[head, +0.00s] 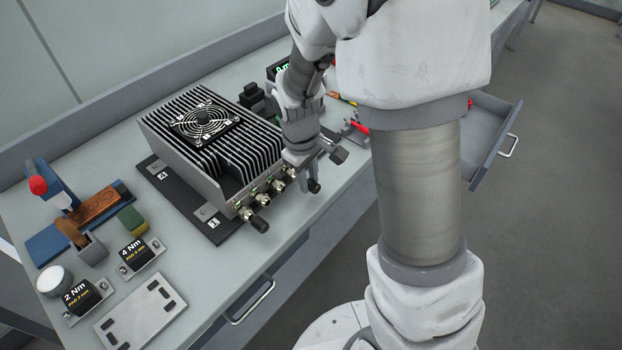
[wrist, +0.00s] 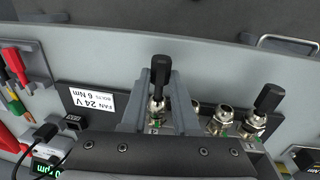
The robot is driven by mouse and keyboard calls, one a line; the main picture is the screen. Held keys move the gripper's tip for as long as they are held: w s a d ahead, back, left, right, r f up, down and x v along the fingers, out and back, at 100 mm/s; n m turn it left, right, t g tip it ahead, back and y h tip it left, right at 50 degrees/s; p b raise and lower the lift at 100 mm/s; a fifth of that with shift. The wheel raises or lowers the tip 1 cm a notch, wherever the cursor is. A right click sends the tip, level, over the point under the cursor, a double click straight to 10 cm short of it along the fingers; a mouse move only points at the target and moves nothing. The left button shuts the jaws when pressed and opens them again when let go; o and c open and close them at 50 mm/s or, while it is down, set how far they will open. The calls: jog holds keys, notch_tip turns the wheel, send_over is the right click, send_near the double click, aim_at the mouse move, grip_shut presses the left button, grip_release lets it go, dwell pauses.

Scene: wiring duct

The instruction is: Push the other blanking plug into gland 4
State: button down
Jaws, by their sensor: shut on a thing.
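My gripper (head: 312,176) is at the right end of the gland row on the front of the finned box (head: 212,145). In the wrist view, my gripper (wrist: 161,78) is shut on a black blanking plug (wrist: 160,70), which stands upright directly above or in a brass-coloured gland (wrist: 156,103). I cannot tell how deep it sits. That plug (head: 314,187) also shows below the fingers in the head view. The other black plug (wrist: 268,98) stands in the gland at the opposite end of the row, seen in the head view (head: 259,223) too. A gland between them (wrist: 222,115) is open.
The box stands on a dark plate (head: 212,232) on the bench. Torque blocks (head: 137,256), a grey plate (head: 140,313) and a blue fixture (head: 50,244) lie at the left. An open drawer (head: 488,130) juts out at the right. The bench front is clear.

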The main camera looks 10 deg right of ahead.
jog(key=shift+w+a, duration=0.55)
jog(key=shift+w, duration=0.15)
jog(key=c, duration=0.6)
grip_release()
notch_tip(320, 180, up, 17)
jog(key=s+a+p, duration=0.1)
jog(key=a+p, duration=0.1)
jog(key=shift+s+r+p, duration=0.15)
jog(key=shift+p, duration=0.2)
jog(key=shift+d, duration=0.1)
